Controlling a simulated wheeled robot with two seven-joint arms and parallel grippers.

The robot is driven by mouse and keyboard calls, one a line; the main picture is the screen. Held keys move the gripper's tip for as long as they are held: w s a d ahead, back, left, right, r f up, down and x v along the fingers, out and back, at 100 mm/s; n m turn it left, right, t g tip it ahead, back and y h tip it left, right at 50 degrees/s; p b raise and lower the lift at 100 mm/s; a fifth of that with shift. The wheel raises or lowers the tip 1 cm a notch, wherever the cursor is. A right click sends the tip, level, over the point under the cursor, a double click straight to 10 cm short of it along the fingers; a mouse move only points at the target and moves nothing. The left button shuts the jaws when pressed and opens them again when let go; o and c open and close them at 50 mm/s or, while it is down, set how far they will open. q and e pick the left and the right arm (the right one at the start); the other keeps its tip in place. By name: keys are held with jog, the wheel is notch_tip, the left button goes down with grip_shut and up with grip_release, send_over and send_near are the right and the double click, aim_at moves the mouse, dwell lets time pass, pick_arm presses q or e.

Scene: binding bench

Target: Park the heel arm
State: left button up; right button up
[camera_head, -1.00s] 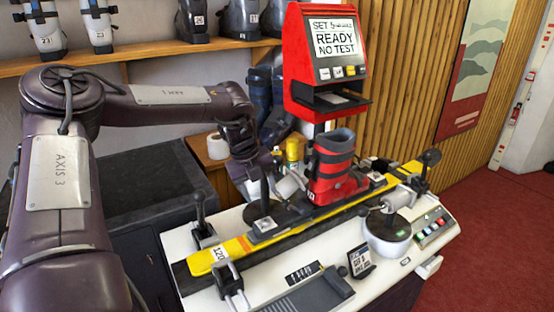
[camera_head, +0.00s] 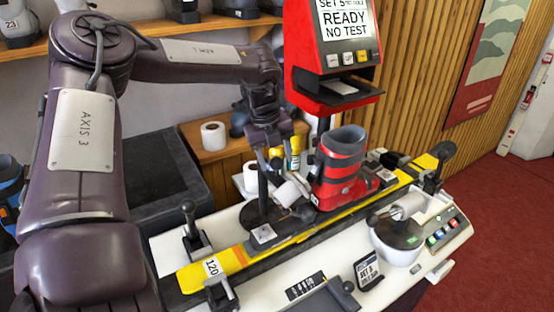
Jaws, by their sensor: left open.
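A post with a white roller (camera_head: 288,193) stands on a round dark base at the heel side of the boot; I take it to be the heel arm. The red and grey boot (camera_head: 341,170) stands upright on the yellow ski (camera_head: 250,254). My left gripper (camera_head: 284,157) is open above the roller, pointing down, left of the boot. Its fingers appear clear of the roller, though they overlap the post top in the picture. My right gripper is out of view.
A red tester (camera_head: 333,92) reading "READY NO TEST" rises behind the boot. Black clamps (camera_head: 192,232) hold the ski near its left end. A yellow bottle (camera_head: 294,158) is close behind my gripper.

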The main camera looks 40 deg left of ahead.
pick_arm(q)
jog(key=shift+w+a+f, duration=0.1)
jog(key=shift+w+f, duration=0.1)
jog(key=shift+f, duration=0.35)
jog(key=shift+w+a+f, duration=0.1)
jog(key=shift+w+f, duration=0.05)
jog(key=shift+f, duration=0.4)
jog(key=shift+d+f, duration=0.1)
jog(key=shift+f, duration=0.15)
jog(key=c, duration=0.7)
grip_shut()
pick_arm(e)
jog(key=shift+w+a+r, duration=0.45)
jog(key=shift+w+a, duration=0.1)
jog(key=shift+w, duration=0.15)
pick_arm(q)
jog(key=shift+r+p, duration=0.1)
jog(key=shift+p, duration=0.2)
